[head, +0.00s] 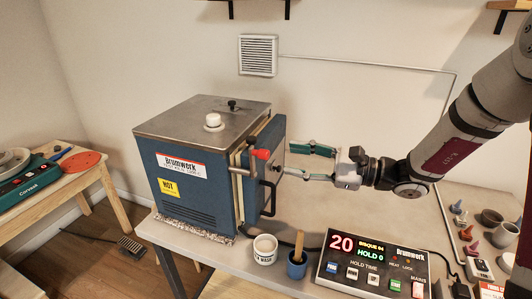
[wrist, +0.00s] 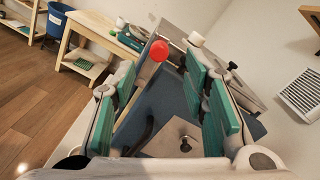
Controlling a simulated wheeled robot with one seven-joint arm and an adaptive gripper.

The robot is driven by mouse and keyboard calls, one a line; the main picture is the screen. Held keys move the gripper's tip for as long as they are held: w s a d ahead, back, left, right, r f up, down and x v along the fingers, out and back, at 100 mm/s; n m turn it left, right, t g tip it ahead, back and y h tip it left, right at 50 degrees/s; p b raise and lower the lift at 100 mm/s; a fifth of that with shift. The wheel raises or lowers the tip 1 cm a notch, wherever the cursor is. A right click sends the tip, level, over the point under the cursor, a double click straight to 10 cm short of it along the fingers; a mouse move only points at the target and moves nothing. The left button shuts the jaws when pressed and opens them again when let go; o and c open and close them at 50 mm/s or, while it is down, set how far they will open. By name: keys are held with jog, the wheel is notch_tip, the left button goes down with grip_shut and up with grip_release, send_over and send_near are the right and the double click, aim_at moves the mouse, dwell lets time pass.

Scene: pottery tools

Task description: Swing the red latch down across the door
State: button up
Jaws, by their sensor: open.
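The red knob of the latch (head: 262,154) stands near the top of the blue kiln door (head: 277,140), at the door's edge by the kiln body. A short metal bar (head: 241,171) shows just left of the knob. My gripper (head: 288,160) is open and empty, its green-padded fingers pointing left toward the door. The knob lies just left of the fingertips in the head view, apart from them. In the wrist view the red knob (wrist: 160,50) shows between the open fingers, beyond their tips. The door's front face is seen edge-on in the head view.
A dark door handle (head: 268,198) juts out below the fingers. The kiln top (head: 203,112) carries a white knob and a black knob. A white cup (head: 265,249), a blue cup (head: 297,264) and a control panel (head: 371,265) stand in front.

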aim_at(265, 154)
jog(key=p+x, duration=0.1)
jog(key=x, duration=0.7)
grip_shut()
